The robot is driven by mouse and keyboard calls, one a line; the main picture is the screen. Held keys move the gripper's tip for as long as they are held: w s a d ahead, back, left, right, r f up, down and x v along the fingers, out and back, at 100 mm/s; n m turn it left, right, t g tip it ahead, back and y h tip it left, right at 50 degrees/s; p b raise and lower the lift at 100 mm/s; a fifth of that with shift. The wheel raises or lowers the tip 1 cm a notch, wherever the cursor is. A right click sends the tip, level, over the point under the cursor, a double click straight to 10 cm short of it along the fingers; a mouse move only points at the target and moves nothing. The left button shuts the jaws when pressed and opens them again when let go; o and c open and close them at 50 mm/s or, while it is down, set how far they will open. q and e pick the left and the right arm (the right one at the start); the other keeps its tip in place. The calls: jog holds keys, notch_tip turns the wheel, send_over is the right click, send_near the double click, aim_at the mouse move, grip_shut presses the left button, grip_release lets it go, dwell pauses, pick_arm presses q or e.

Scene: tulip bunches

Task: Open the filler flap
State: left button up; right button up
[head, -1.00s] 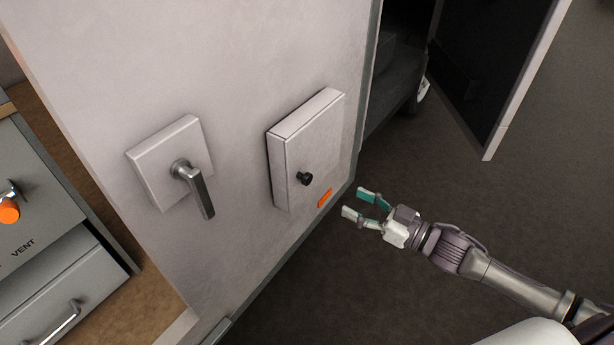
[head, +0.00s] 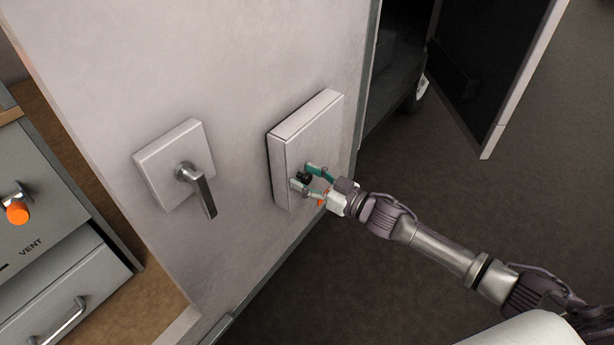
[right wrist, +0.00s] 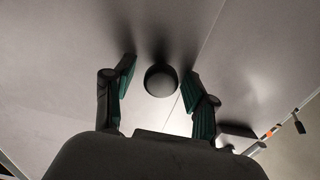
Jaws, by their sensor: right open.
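The filler flap (head: 309,137) is a pale rectangular panel standing out from the light wall, and it looks closed. Its small round black knob (head: 304,177) is on the lower part of its face. My right gripper (head: 308,176) is open at the flap, with one finger on each side of the knob. In the right wrist view the dark knob (right wrist: 161,80) lies between the two green-padded fingers, with a gap on both sides. An orange mark below the flap is mostly hidden by my gripper. My left gripper is not in view.
A grey lever handle (head: 198,188) on a square plate is left of the flap. A grey cabinet (head: 50,250) marked VENT, with an orange knob (head: 17,213), is at the far left. A dark open door panel (head: 490,70) stands at upper right. The floor at right is clear.

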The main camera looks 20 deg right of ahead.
grip_shut()
dwell(0.3)
jog(key=shift+d, duration=0.15)
